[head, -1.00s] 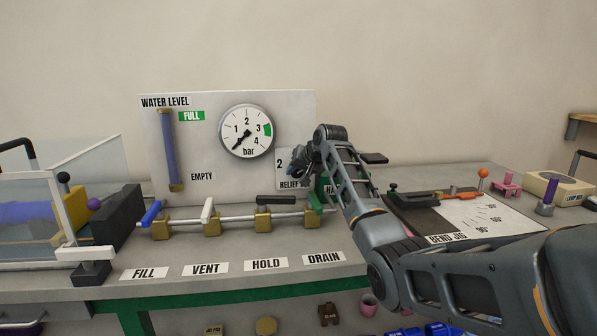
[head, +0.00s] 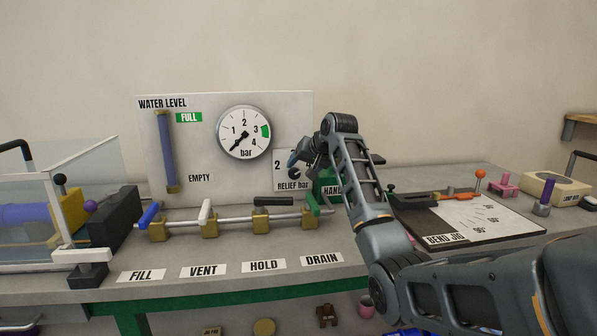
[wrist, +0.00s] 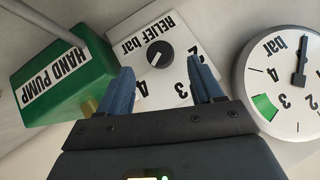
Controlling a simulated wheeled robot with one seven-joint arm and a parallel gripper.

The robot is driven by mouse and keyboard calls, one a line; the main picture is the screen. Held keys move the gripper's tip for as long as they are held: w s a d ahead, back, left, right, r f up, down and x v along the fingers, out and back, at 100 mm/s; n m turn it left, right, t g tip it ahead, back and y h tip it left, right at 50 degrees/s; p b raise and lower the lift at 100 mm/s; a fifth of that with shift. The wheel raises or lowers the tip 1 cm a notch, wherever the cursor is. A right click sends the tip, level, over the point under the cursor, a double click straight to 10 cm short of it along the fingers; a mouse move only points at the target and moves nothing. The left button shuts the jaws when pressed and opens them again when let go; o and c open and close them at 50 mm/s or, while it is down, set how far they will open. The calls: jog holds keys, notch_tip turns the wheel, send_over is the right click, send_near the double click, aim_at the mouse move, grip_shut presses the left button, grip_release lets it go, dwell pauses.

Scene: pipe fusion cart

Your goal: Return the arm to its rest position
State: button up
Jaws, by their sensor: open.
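My gripper (wrist: 163,92) is open and empty in the wrist view, its two blue fingers apart. The relief dial plate with its black knob (wrist: 159,54) lies beyond and between the fingers. In the head view my gripper (head: 297,158) is small and partly hidden by my wrist, in front of the relief plate (head: 283,173). My arm reaches in from the lower right over the bench, bent at the elbow.
The green hand pump (wrist: 67,78) stands beside the relief plate, and the bar gauge (head: 244,132) is on the panel. A valve row (head: 235,223), a clear-sided tank (head: 35,235) and the bend jig (head: 470,220) are on the bench.

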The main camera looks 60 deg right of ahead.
jog(key=shift+v, duration=1.15)
